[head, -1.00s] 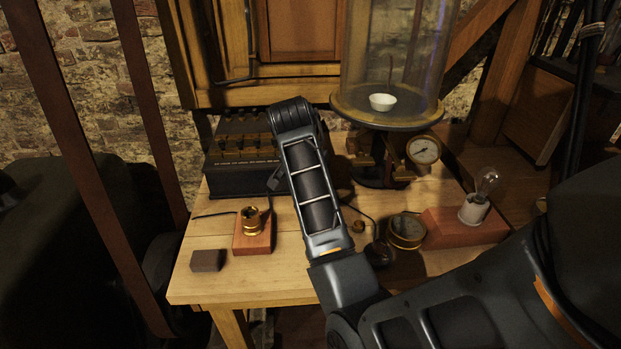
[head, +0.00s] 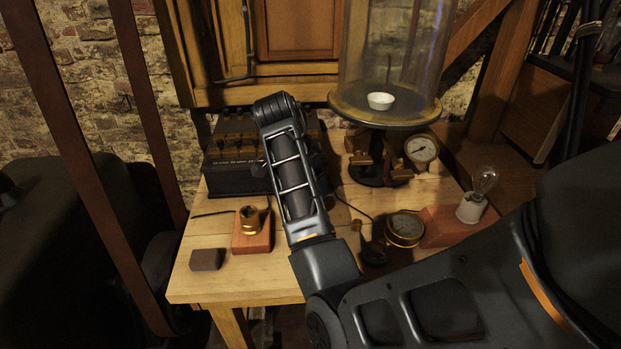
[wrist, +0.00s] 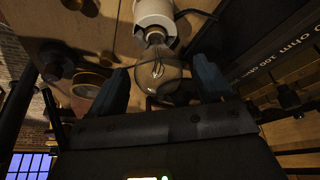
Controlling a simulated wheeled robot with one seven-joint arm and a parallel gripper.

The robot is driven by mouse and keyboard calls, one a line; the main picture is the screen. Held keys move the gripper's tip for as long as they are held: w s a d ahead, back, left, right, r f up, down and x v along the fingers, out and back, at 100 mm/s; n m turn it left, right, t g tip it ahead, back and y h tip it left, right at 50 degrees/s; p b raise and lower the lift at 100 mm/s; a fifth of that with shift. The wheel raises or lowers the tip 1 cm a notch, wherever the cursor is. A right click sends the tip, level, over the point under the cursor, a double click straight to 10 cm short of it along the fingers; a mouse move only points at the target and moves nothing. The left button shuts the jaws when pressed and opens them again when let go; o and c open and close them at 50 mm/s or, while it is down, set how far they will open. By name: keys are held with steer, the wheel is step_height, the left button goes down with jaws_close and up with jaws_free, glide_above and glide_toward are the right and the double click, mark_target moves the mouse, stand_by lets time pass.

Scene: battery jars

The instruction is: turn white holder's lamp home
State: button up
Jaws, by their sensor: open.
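In the wrist view, a white holder (wrist: 153,14) is at the top with a clear glass lamp (wrist: 160,76) in it. My gripper (wrist: 161,70) is open, with one finger on each side of the lamp's bulb. I cannot tell whether either finger touches the glass. In the head view, my forearm hides my gripper and whatever is close to it. A clear lamp (head: 484,180) in a white holder (head: 471,208) stands on a red-brown base at the right.
A black box with brass plugs (head: 232,180) stands at the back left; dark lettered casing (wrist: 285,50) is close on the right in the wrist view. A brass holder (head: 250,219), small dark block (head: 207,259), round gauge (head: 405,228) and glass bell jar (head: 390,50) surround my arm.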

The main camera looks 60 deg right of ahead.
steer(key=shift+r, duration=0.15)
steer(key=p+v, duration=0.1)
steer(key=v, duration=0.6)
steer(key=shift+a+r+p, duration=0.15)
steer(key=shift+r+p, duration=0.05)
steer(key=shift+p, duration=0.2)
steer(key=shift+w, duration=0.1)
